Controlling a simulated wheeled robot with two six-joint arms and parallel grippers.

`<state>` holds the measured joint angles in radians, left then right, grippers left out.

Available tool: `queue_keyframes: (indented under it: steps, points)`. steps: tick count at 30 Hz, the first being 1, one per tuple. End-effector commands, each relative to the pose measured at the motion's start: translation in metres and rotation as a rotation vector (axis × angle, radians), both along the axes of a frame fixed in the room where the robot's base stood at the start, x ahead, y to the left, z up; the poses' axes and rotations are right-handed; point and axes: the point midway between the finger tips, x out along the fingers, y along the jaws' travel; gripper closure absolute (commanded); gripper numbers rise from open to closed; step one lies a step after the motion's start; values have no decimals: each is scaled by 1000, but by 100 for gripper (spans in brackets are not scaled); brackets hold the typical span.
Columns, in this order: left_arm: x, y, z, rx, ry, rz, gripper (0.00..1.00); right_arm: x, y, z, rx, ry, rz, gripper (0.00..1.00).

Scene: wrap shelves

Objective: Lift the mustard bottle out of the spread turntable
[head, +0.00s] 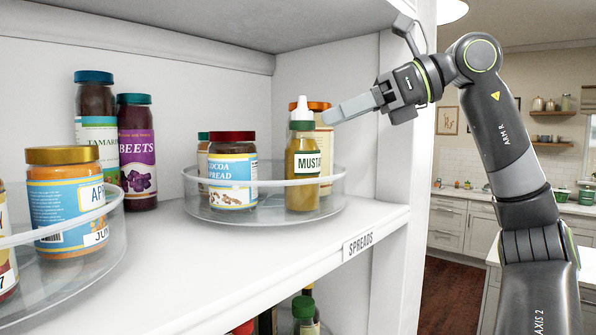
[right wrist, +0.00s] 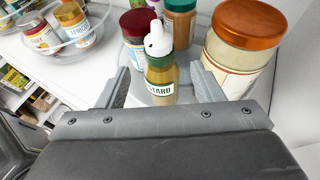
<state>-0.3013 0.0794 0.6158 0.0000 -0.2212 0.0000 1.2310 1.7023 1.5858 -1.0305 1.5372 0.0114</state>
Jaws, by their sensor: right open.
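The mustard bottle (head: 302,165), with a white nozzle and green collar, stands upright at the front right of the clear spread turntable (head: 264,214). My right gripper (head: 330,113) is at the upper right of the bottle, near nozzle height. In the right wrist view the mustard bottle (right wrist: 161,82) shows between the two open fingers (right wrist: 160,88), ahead of them, with nothing held. The lower bottle is partly hidden there by the gripper body. My left gripper is in neither view.
The cocoa spread jar (head: 232,172) stands left of the bottle, and an orange-lidded jar (head: 323,135) close behind it. The turntable has a raised clear rim. The shelf's right wall (head: 395,170) and upper board (head: 200,25) bound the space. Another turntable (head: 70,262) holds jars at left.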

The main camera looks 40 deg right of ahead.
Motion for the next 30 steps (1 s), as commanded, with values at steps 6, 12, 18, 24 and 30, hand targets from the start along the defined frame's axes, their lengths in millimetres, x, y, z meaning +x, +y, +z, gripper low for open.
queue_keyframes:
  steps: [6,12,18,24,30]
  points:
    - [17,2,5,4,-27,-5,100,14,10,-6,-1,-1,0,39]
    - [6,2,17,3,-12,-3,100,34,24,-9,-2,2,2,39]
    - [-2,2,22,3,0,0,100,52,36,-19,-1,0,0,39]
    - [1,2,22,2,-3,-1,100,54,37,-21,0,0,-1,39]
    - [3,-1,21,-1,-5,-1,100,54,37,-21,-1,-1,-1,56]
